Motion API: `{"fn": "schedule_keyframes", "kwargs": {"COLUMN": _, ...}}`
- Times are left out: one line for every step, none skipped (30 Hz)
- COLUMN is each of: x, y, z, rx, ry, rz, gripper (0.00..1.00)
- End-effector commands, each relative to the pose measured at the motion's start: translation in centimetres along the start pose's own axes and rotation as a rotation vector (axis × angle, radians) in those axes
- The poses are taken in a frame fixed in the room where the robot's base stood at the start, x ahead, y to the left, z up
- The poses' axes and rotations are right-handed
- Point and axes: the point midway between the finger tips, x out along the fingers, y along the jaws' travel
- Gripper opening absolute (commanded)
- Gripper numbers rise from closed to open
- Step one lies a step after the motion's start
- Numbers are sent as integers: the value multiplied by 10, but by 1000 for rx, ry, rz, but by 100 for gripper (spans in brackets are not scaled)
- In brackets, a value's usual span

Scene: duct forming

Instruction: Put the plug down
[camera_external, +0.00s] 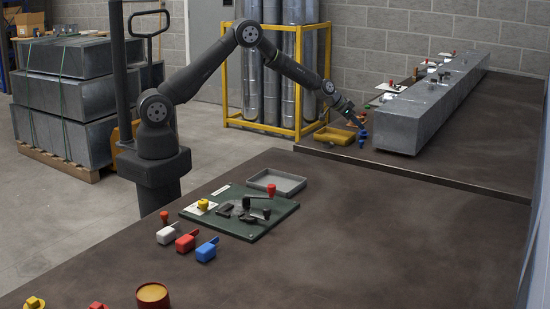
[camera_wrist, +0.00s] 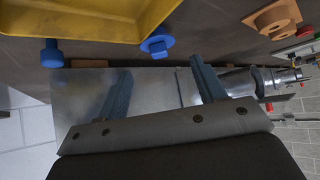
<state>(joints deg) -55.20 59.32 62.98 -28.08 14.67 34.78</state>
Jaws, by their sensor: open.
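My gripper (camera_external: 359,124) reaches down at the far bench, in front of the near end of the long metal duct. In the wrist view its two fingers (camera_wrist: 161,67) are spread apart with nothing held between them. A blue plug (camera_wrist: 157,42) with a round flange lies just beyond the fingertips, close to the yellow tray's edge. A second blue plug (camera_wrist: 51,53) is to the left, also beside the tray. In the external view, blue (camera_external: 362,138) shows just below the gripper; which plug it is I cannot tell.
The yellow tray (camera_external: 333,136) is left of the gripper. The long grey duct (camera_external: 430,112) is to the right, with small fittings behind it. An orange block (camera_wrist: 275,17) shows in the wrist view. The near bench holds a green board (camera_external: 235,228) and coloured blocks; its right side is clear.

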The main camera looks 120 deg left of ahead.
Motion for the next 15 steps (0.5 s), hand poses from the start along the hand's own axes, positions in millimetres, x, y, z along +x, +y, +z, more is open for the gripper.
{"fn": "schedule_keyframes", "kwargs": {"x": -10, "y": 0, "z": -1, "rx": -2, "ry": 1, "rz": -1, "gripper": 63}}
{"fn": "schedule_keyframes", "kwargs": {"x": -15, "y": 0, "z": -1, "rx": -2, "ry": 1, "rz": -1, "gripper": 63}}
{"fn": "schedule_keyframes", "kwargs": {"x": -22, "y": 0, "z": -1, "rx": -2, "ry": 1, "rz": -1, "gripper": 63}}
{"fn": "schedule_keyframes", "kwargs": {"x": -27, "y": 0, "z": -1, "rx": -1, "ry": 1, "rz": -1, "gripper": 63}}
{"fn": "schedule_keyframes", "kwargs": {"x": -31, "y": 0, "z": -1, "rx": -1, "ry": 1, "rz": -1, "gripper": 63}}
{"fn": "schedule_keyframes", "kwargs": {"x": -37, "y": 0, "z": -1, "rx": -1, "ry": 1, "rz": -1, "gripper": 63}}
{"fn": "schedule_keyframes", "kwargs": {"x": -41, "y": 0, "z": 0, "rx": -2, "ry": 1, "rz": -1, "gripper": 63}}
{"fn": "schedule_keyframes", "kwargs": {"x": -45, "y": 0, "z": 0, "rx": -2, "ry": 0, "rz": -1, "gripper": 63}}
{"fn": "schedule_keyframes", "kwargs": {"x": -50, "y": 0, "z": -1, "rx": -2, "ry": 1, "rz": -1, "gripper": 63}}
{"fn": "schedule_keyframes", "kwargs": {"x": -52, "y": 0, "z": 0, "rx": -2, "ry": 1, "rz": -1, "gripper": 63}}
{"fn": "schedule_keyframes", "kwargs": {"x": -55, "y": 0, "z": 0, "rx": -1, "ry": 0, "rz": -1, "gripper": 63}}
{"fn": "schedule_keyframes", "kwargs": {"x": -58, "y": 0, "z": 0, "rx": -1, "ry": 0, "rz": -1, "gripper": 63}}
{"fn": "schedule_keyframes", "kwargs": {"x": -60, "y": 0, "z": 0, "rx": -1, "ry": 0, "rz": -1, "gripper": 63}}
{"fn": "schedule_keyframes", "kwargs": {"x": -61, "y": 0, "z": 0, "rx": -1, "ry": 0, "rz": -1, "gripper": 63}}
{"fn": "schedule_keyframes", "kwargs": {"x": -63, "y": 0, "z": 0, "rx": -1, "ry": 0, "rz": -1, "gripper": 63}}
